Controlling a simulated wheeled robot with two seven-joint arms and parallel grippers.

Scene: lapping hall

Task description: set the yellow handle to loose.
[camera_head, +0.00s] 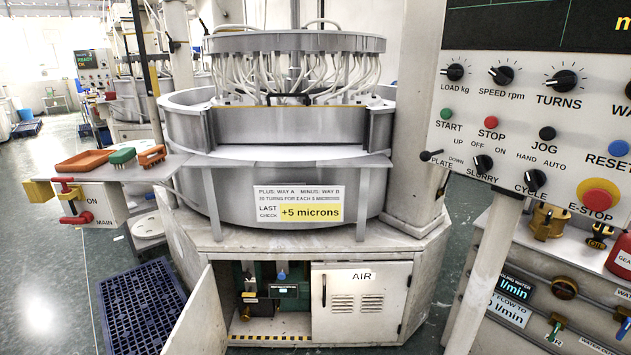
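No handle with a readable "loose" mark shows, so I cannot tell for sure which is the yellow handle. A yellow block-like part (39,192) sticks out at the left end of the side shelf, beside a red lever. Inside the open cabinet is a small yellow piece (249,295), too small to make out. A brass-yellow handle (549,217) stands on the bench at the right, with another brass piece (599,235) beside it. Neither of my grippers is in view.
The lapping machine (290,195) stands in the middle. Its cabinet door (199,318) hangs open at the left; the AIR door (362,302) is shut. A control panel (535,130) fills the upper right. A blue pallet (143,305) lies on the floor at left.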

